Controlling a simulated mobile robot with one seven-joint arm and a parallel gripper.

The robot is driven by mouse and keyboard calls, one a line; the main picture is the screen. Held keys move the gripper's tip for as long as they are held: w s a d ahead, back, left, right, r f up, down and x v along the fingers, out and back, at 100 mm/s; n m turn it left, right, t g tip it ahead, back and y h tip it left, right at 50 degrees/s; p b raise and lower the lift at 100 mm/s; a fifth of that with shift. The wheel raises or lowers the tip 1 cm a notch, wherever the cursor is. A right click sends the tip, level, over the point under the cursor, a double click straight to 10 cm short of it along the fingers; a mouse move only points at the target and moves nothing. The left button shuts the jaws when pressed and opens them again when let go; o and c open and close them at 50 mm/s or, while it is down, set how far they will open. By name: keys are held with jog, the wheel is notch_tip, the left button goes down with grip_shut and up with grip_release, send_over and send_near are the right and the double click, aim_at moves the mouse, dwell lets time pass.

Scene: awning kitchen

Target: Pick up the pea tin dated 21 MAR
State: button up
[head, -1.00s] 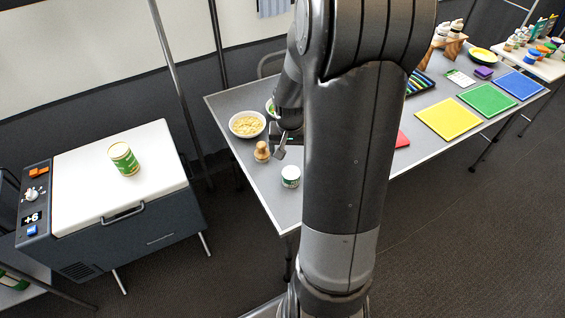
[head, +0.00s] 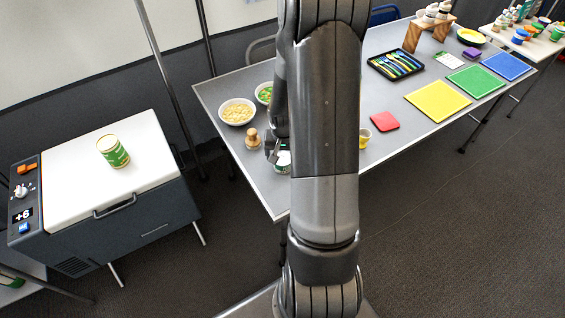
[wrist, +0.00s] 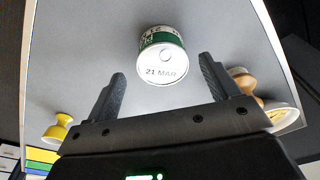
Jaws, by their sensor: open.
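The pea tin dated 21 MAR (wrist: 161,62) stands on the grey table, with its date readable on the pale lid in the wrist view. It has a white and green side. In the head view the tin (head: 284,160) is partly hidden by my arm. My gripper (wrist: 163,85) is open, its two fingers apart, with the tin beyond and between the fingertips, not gripped. In the head view my gripper (head: 272,150) shows only in part beside the tin.
A wooden peg-like object (head: 252,139) stands close left of the tin, with a bowl of yellow food (head: 237,111) behind it. A yellow cup (head: 365,138) and red square (head: 385,122) lie right of my arm. The white-lidded cooler (head: 75,185) stands at left.

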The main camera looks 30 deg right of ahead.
aim_at(282, 158)
jog(key=shift+w+a+f, duration=0.1)
jog(key=shift+w+f, duration=0.1)
jog(key=shift+f, duration=1.75)
jog(key=shift+c, duration=0.5)
jog(key=c, duration=1)
jog(key=shift+c, duration=0.2)
jog(key=shift+r, duration=0.2)
